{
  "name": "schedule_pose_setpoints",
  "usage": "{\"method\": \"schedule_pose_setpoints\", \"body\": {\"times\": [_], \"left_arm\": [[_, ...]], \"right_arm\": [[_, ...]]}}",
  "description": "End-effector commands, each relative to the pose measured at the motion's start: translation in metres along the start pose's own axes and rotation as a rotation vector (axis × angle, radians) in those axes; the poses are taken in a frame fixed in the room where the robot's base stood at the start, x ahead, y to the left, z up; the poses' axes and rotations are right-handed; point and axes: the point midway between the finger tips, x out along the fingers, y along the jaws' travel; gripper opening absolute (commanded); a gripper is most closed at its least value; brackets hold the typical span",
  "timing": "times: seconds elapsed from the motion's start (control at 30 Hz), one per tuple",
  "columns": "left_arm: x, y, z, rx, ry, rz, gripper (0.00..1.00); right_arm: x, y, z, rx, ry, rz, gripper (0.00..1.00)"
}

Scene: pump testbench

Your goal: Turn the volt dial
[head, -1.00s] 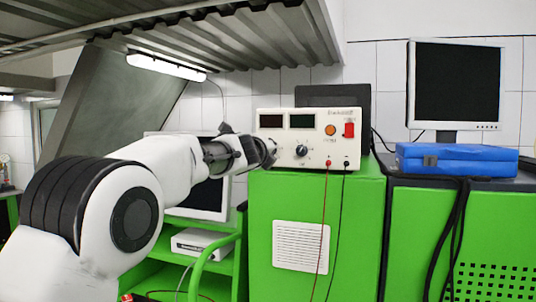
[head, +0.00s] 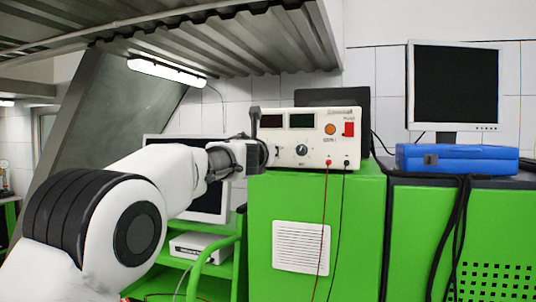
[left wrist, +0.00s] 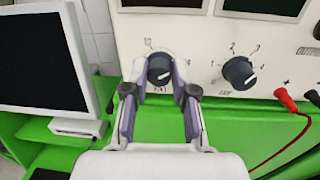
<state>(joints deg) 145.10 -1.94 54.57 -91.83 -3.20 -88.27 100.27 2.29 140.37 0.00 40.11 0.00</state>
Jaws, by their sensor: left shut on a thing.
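The power supply (head: 312,122) is a cream box with two dark displays, standing on a green cabinet. In the left wrist view, the volt dial (left wrist: 158,74) is a round black knob with a pale pointer mark, at the left of the panel. My left gripper (left wrist: 160,64) is shut on this dial, one finger on each side. In the head view, the left gripper (head: 263,142) is at the panel's left end and hides the dial. A second black dial (left wrist: 238,73), also in the head view (head: 302,150), is to its right, clear of the fingers. The right gripper is not in view.
A red lead (head: 326,200) and a black lead (head: 340,205) hang from the panel's lower right. A red switch (head: 348,130) and orange button (head: 330,129) are above. A blue case (head: 470,159) and monitor (head: 457,85) stand right. A white monitor (left wrist: 45,60) is close left.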

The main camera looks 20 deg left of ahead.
Motion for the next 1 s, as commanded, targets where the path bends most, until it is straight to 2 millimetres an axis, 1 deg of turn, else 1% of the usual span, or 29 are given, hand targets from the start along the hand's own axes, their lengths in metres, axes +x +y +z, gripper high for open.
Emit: {"method": "schedule_pose_setpoints", "body": {"times": [0.03, 0.3, 0.5, 0.73, 1.0], "left_arm": [[-0.0008, 0.0007, 0.0023, 0.039, -0.009, 0.001, 0.0], [-0.0009, 0.0009, 0.0025, 0.26, -0.024, -0.001, 0.0], [-0.0009, 0.0011, 0.0029, 0.369, -0.032, -0.001, 0.0], [-0.001, 0.0012, 0.0037, 0.431, -0.037, -0.001, 0.0], [-0.0011, 0.0013, 0.0043, 0.443, -0.038, -0.001, 0.0]], "right_arm": [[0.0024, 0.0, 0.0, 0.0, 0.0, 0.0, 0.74], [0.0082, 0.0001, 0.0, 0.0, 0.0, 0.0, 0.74], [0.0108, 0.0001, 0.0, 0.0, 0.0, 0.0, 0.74], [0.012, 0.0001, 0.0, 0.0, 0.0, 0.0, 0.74], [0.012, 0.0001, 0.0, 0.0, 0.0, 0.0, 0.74]]}}
